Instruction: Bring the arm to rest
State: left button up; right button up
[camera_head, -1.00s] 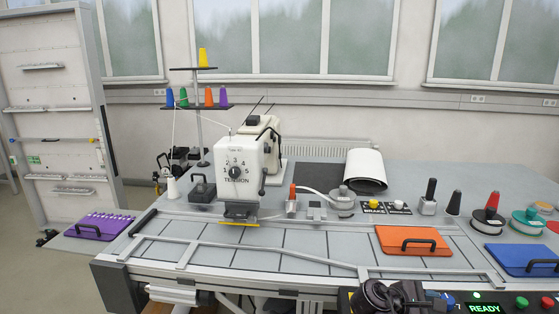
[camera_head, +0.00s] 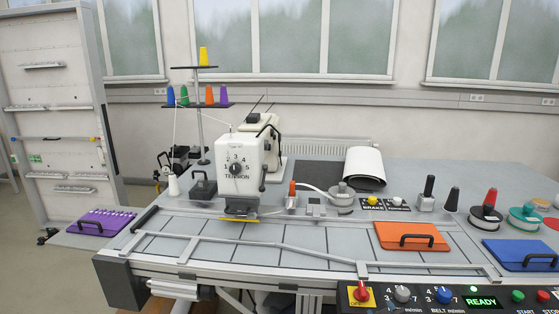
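Neither of my grippers and no part of my arms shows in the head view. The control panel (camera_head: 455,298) at the bottom right is uncovered. On it are a red knob on a yellow plate (camera_head: 361,293), a grey dial (camera_head: 402,294), a blue dial (camera_head: 444,295), a green display reading READY (camera_head: 481,302), and a green button (camera_head: 517,296). The white sewing machine (camera_head: 237,155) with its tension dial stands at the middle of the table (camera_head: 300,237).
An orange plate with a handle (camera_head: 400,232) and a blue one (camera_head: 510,250) lie at the right. A purple plate (camera_head: 103,220) lies at the left. A thread stand (camera_head: 200,105) with coloured cones rises behind the machine. Several spools stand at the far right.

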jog(key=s+d+f+m+g, duration=0.1)
jog(key=s+f, duration=0.3)
jog(key=s, duration=0.4)
jog(key=s+d+f+m+g, duration=0.1)
jog(key=s+f, duration=0.4)
jog(key=s, duration=0.3)
jog(key=s+d+f+m+y+b, duration=0.1)
jog(key=s+f+m, duration=0.1)
jog(key=s+f, duration=0.3)
jog(key=s, duration=0.3)
jog(key=shift+s+d+g, duration=0.3)
jog(key=shift+g, duration=0.1)
jog(key=shift+s, duration=0.1)
